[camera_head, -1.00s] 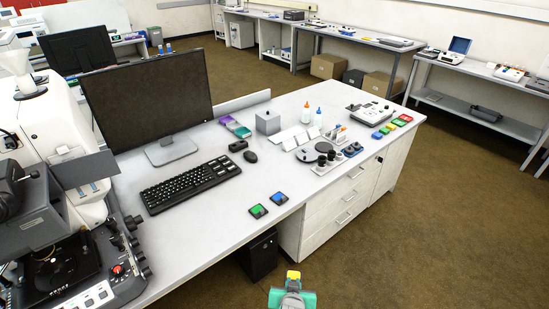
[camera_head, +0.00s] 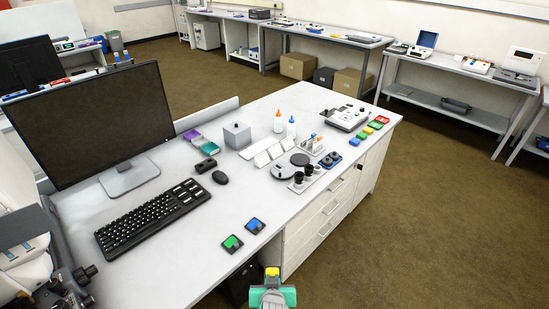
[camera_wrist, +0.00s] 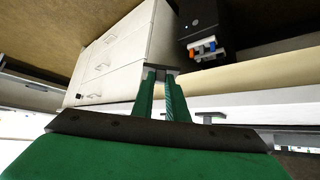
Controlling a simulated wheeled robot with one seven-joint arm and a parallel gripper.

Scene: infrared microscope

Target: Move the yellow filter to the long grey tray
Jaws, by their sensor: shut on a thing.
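My gripper (camera_head: 272,280) is at the bottom of the head view, in front of the desk. A small yellow piece, which looks like the yellow filter (camera_head: 272,271), shows at its tip. In the wrist view the green fingers (camera_wrist: 160,78) are close together, with a narrow gap; the yellow cannot be made out there. A green filter (camera_head: 232,243) and a blue filter (camera_head: 256,225) lie on the near desk corner.
The desk (camera_head: 190,240) also holds a monitor (camera_head: 95,130), a keyboard (camera_head: 152,215), a mouse (camera_head: 220,177), a grey box (camera_head: 237,135) and two bottles. Drawers (camera_head: 320,220) are below its front edge. The brown floor to the right is clear.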

